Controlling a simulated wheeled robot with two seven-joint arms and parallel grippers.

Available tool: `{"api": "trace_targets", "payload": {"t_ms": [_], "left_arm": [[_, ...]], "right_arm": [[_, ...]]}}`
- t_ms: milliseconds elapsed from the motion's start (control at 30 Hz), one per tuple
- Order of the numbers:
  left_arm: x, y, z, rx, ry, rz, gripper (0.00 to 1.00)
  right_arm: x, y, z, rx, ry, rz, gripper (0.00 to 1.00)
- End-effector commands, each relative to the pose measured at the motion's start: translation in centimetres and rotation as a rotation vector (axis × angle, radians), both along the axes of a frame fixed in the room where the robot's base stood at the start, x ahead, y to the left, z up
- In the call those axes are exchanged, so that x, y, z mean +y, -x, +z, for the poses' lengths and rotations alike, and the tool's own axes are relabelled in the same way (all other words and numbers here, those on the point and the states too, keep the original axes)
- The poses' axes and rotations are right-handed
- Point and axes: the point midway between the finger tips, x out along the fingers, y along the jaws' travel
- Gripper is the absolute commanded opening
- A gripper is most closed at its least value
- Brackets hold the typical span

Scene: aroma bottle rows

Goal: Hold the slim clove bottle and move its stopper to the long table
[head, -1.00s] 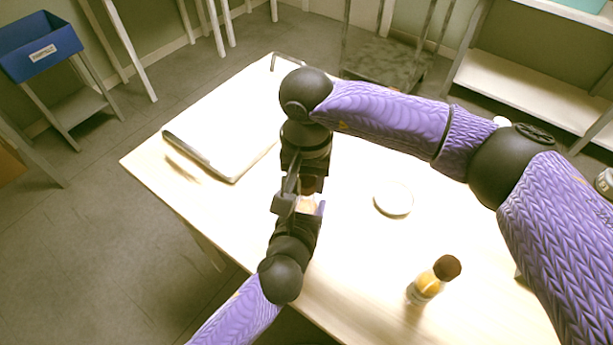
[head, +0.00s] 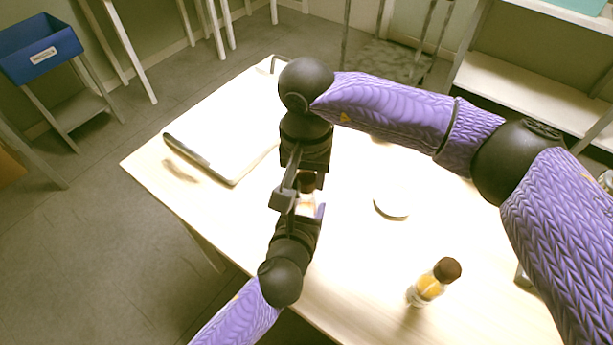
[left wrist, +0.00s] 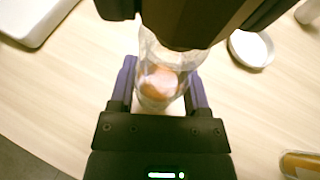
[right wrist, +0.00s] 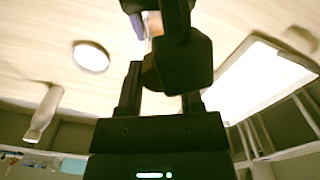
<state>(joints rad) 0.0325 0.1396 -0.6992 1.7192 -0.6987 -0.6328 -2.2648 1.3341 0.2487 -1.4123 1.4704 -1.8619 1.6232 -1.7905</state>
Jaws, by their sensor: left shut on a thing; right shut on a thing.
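The slim clear clove bottle (left wrist: 158,85) stands upright between the fingers of my left gripper (head: 306,212), with orange-brown contents low inside. My left gripper is shut on it above the near part of the long table (head: 345,265). My right gripper (head: 304,172) comes from the far side, directly above the bottle, shut on the dark stopper (head: 308,181). The stopper is over the bottle's mouth; I cannot tell whether it is still seated.
A round white dish (head: 391,207) lies on the table right of the grippers. An amber bottle with a dark cap (head: 430,285) stands near the front right. A white tray with a dark edge (head: 225,140) lies at the left. Table between dish and tray is partly covered by my arms.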

Motion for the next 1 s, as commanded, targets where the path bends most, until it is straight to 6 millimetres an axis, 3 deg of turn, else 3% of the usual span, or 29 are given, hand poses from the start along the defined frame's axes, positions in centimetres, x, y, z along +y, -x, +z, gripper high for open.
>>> {"api": "trace_targets", "payload": {"t_ms": [500,767,933,967,1000], "left_arm": [[0.0,0.0,-0.1,0.001,0.000,0.000,0.00],[0.0,0.0,-0.1,0.001,0.000,0.000,0.00],[0.0,0.0,0.0,0.001,0.000,0.000,0.00],[0.0,0.0,0.0,0.001,0.000,0.000,0.63],[0.0,0.0,0.0,0.001,0.000,0.000,0.72]], "right_arm": [[0.0,0.0,0.9,-0.001,0.000,0.000,0.00],[0.0,0.0,4.5,-0.002,0.000,0.001,0.00],[0.0,0.0,4.7,0.000,0.001,0.000,0.00],[0.0,0.0,4.7,0.000,0.001,0.000,0.00],[0.0,0.0,4.7,0.000,0.001,0.000,0.00]]}}
